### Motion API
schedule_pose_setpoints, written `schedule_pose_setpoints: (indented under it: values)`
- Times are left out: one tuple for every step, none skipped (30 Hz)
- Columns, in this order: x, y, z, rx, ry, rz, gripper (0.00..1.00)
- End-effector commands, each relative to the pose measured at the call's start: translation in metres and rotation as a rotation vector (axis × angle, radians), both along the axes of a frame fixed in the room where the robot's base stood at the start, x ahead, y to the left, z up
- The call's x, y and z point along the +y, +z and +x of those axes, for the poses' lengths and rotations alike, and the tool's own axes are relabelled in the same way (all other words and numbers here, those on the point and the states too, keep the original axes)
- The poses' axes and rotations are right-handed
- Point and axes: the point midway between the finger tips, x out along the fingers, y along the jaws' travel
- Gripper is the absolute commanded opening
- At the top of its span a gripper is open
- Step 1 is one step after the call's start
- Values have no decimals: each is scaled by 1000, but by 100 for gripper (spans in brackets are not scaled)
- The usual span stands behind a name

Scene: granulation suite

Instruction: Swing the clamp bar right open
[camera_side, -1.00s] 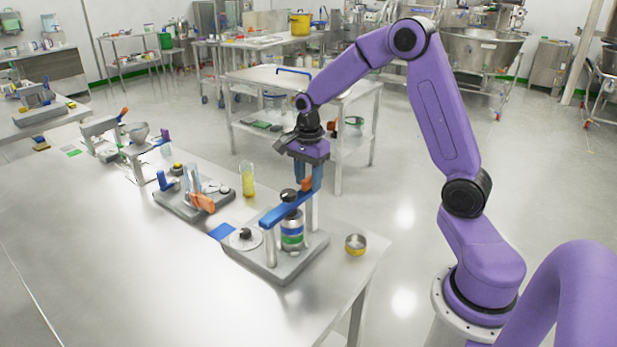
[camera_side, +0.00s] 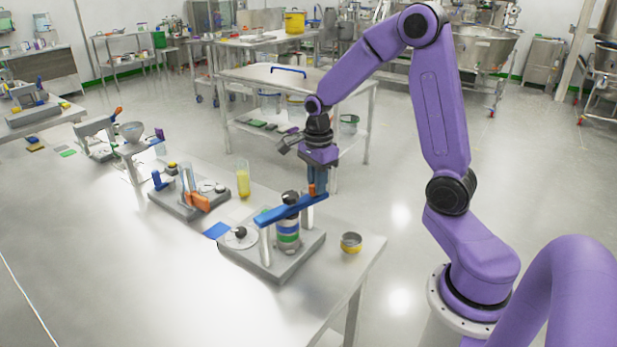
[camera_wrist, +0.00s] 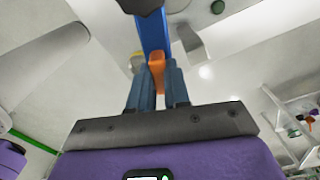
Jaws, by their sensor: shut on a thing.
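The blue clamp bar (camera_side: 275,213) runs across the top of a grey clamp fixture (camera_side: 275,272) near the table's right end. A black knob (camera_side: 290,197) stands on the bar, above a bottle with green and blue bands (camera_side: 288,236). One post stands under the bar's left end; another stands near its right part. My gripper (camera_side: 317,192) points down at the bar's right end. In the wrist view my gripper (camera_wrist: 154,85) is shut on the bar's orange handle (camera_wrist: 157,72), with the blue bar (camera_wrist: 152,33) leading away to the black knob.
A small metal cup with a yellow band (camera_side: 351,243) sits right of the fixture near the table edge. A yellow-filled cylinder (camera_side: 243,180) and a second fixture with orange and blue parts (camera_side: 185,205) stand to the left. The front table surface is clear.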

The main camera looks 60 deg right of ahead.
Motion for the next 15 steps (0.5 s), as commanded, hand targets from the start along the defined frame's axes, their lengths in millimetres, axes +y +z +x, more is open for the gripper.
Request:
schedule_pose_setpoints:
  values:
    - [3,-2,-9,6,-47,2,0]
    - [5,-2,-13,5,-75,2,0]
    - [7,-2,-19,5,-114,2,0]
    - [9,-2,-23,5,-142,2,0]
    - [11,-2,-27,5,-171,2,0]
    - [14,-2,-32,5,-209,2,0]
    - [16,-2,-36,5,-237,2,0]
    - [19,-2,-40,5,-265,2,0]
    - [22,-2,-44,4,-304,2,0]
    - [25,-2,-48,4,-332,2,0]
    - [28,-2,-52,4,-360,3,0]
    - [31,-2,-57,4,-398,3,0]
    - [34,-2,-60,4,-426,3,0]
    - [37,-2,-63,4,-454,3,0]
    - [41,-2,-67,4,-492,3,0]
